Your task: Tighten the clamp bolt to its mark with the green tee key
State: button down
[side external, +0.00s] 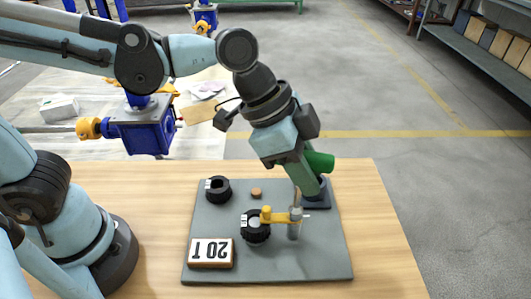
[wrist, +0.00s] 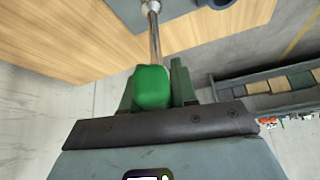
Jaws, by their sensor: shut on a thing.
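The green tee key (side external: 320,162) is held by its handle in my gripper (side external: 309,180). In the wrist view the green handle (wrist: 152,90) sits between the two fingers, and its thin metal shank runs away to a silver end at the top edge. In the side view the shank reaches down beside the grey upright post (side external: 295,229) of the clamp. A yellow clamp arm (side external: 272,215) extends left from the post, over a black knurled collar (side external: 256,232). I cannot tell whether the key tip is seated on the bolt. The mark cannot be made out.
A grey board (side external: 320,262) lies on the wooden table (side external: 130,180). The board's front right is clear.

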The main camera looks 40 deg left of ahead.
jog(key=shift+m, duration=0.3)
jog(key=shift+r, duration=0.2)
dwell(0.3)
jog(key=shift+r, duration=0.6)
jog(key=shift+r, duration=3.5)
